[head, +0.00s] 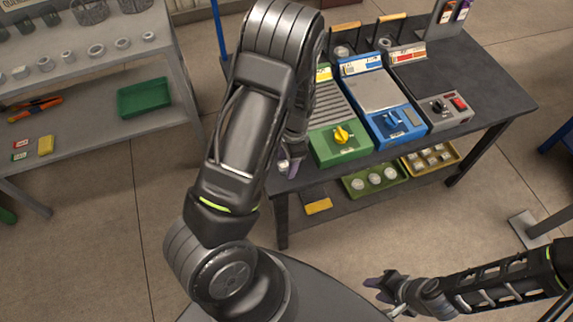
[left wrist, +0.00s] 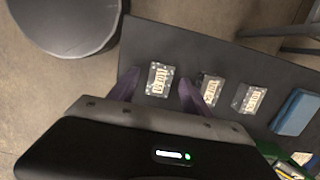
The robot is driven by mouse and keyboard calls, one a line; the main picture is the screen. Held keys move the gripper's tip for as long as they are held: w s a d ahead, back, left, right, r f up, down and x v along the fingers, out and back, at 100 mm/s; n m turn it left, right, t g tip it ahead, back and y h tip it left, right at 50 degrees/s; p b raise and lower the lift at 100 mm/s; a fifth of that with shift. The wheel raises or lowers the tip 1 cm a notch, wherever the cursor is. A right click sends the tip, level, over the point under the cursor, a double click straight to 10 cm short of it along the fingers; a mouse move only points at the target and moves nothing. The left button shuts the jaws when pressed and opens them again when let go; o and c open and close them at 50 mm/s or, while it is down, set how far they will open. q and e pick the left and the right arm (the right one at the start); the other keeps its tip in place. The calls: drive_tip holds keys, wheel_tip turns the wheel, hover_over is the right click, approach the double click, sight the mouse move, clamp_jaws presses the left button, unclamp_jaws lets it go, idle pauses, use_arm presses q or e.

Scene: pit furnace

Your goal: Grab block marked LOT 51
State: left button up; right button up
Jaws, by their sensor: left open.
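Three small silvery blocks with printed labels lie in a row on a dark surface in the left wrist view: a left block (left wrist: 158,79), a middle block (left wrist: 210,90) and a right block (left wrist: 249,98). The print is too small to read surely, so I cannot tell which one is LOT 51. My left gripper (left wrist: 159,77) is open, with one purple finger on each side of the left block. In the head view my own arm hides most of the gripper and the blocks. My right gripper (head: 383,288) is low at the right, away from the table; its jaw opening is unclear.
The dark workbench (head: 497,88) carries a green machine (head: 340,143), a blue machine (head: 398,123) and a grey machine (head: 447,108). Its lower shelf holds a green tray (head: 372,183) and a yellow tray (head: 430,158). A blue block (left wrist: 296,111) lies beyond the labelled blocks.

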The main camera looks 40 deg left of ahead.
use_arm(q)
drive_tip(key=shift+c, duration=0.6)
clamp_jaws()
idle(0.4)
